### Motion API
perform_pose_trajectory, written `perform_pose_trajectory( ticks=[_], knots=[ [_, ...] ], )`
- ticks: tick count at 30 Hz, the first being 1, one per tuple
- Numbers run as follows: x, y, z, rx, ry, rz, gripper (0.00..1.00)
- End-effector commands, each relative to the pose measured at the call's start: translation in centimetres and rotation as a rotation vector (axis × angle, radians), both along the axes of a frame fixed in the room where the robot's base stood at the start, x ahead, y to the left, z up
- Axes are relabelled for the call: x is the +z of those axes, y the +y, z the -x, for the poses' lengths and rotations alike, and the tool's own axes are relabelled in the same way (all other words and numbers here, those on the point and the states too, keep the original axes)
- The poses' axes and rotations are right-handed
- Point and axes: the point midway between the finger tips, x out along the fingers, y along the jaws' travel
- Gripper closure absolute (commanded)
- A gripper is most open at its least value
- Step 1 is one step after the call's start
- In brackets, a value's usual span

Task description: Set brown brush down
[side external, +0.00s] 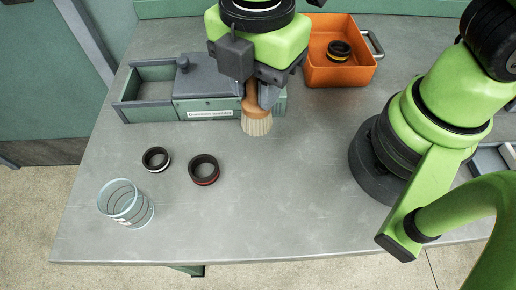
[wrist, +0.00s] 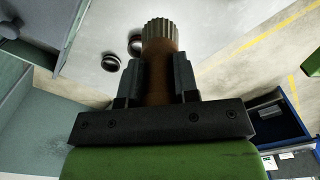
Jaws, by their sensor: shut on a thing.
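The brown brush (side external: 255,118) has an orange-brown handle and pale bristles that point down. It hangs upright in front of the green-grey grinder box, and I cannot tell whether the bristles touch the table. My gripper (side external: 257,92) is shut on its handle. In the wrist view the brush (wrist: 160,50) sits between the two dark fingers of my gripper (wrist: 158,80), its ribbed end pointing away from the wrist. Part of the handle is hidden by the gripper.
A green-grey box (side external: 208,88) with an open tray stands behind the brush. An orange bin (side external: 335,75) holds a dark ring. Two dark rings, one black (side external: 156,159) and one red-edged (side external: 204,169), lie near a clear glass (side external: 126,203). The table's front middle is clear.

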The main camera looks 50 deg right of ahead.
Motion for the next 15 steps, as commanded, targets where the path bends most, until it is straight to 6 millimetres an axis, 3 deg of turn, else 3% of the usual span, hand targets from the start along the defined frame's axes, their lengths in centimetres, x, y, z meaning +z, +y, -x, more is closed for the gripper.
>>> perform_pose_trajectory(
  ticks=[9, 15],
  knots=[
    [-5.2, 0.2, 0.5, 0.052, 0.005, 0.005, 1.00],
    [-7.1, 0.2, 0.5, 0.049, 0.004, 0.004, 1.00]
  ],
)
